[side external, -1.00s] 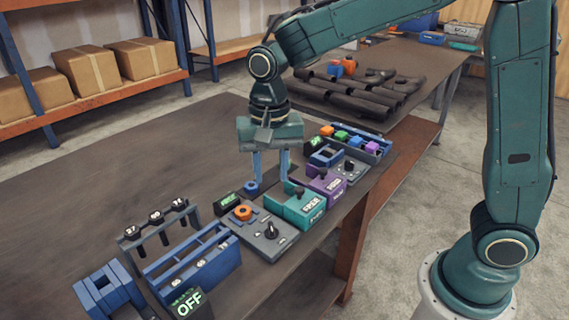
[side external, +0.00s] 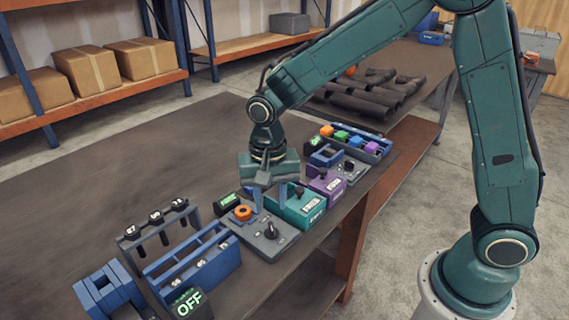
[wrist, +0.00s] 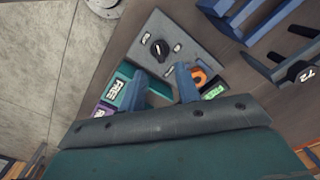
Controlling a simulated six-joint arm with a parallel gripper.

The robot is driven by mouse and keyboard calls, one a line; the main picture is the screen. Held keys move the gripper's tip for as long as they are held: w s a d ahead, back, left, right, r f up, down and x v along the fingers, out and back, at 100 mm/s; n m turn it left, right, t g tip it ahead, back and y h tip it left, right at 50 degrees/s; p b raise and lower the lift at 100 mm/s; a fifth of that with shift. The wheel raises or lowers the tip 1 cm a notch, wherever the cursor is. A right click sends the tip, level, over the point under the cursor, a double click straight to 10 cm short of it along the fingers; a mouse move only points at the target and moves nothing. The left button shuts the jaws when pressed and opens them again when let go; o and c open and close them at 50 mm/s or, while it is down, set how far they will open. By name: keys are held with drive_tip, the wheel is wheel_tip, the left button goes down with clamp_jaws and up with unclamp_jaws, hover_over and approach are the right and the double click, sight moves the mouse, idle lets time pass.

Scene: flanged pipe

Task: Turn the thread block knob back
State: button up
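Which knob belongs to the thread block is not labelled in these views. A black knob (side external: 271,230) with a white mark stands on a grey panel (side external: 268,247); it shows in the wrist view (wrist: 159,49) just beyond the fingertips. An orange ring (side external: 243,212) sits on the same panel, beside one finger in the wrist view (wrist: 199,76). My gripper (side external: 270,206) is open and empty, pointing down just behind the black knob. Its two blue fingers show apart in the wrist view (wrist: 162,82). A teal block (side external: 303,208) with its own dark knob stands right beside it.
A purple block (side external: 325,185) with a knob stands farther back. A lit green display (side external: 228,201) is behind the panel. A blue rack (side external: 195,262) and a stand with black-topped pins (side external: 157,228) are at left.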

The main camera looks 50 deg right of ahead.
sight(271, 226)
drive_tip(key=shift+f, duration=3.35)
drive_tip(key=shift+c, duration=0.4)
clamp_jaws()
